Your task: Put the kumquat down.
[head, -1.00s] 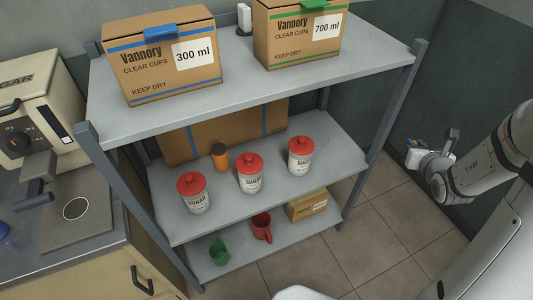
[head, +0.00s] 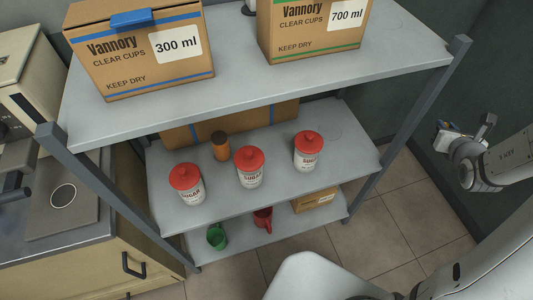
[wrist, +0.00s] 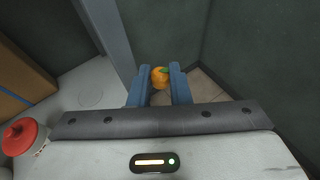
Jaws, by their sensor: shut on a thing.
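The kumquat (wrist: 160,77) is a small orange fruit with a bit of green on it. In the wrist view it sits between the two blue fingertips of my gripper (wrist: 159,80), which is shut on it. In the head view my gripper (head: 447,138) is at the right, off to the right of the shelf rack and in front of the dark wall. The kumquat cannot be made out in the head view.
A grey shelf rack (head: 260,85) fills the middle. Its middle shelf holds red-lidded sugar jars (head: 249,167) and a brown bottle (head: 220,146). Cup boxes (head: 140,50) stand on top. A rack post (wrist: 105,35) is near my gripper.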

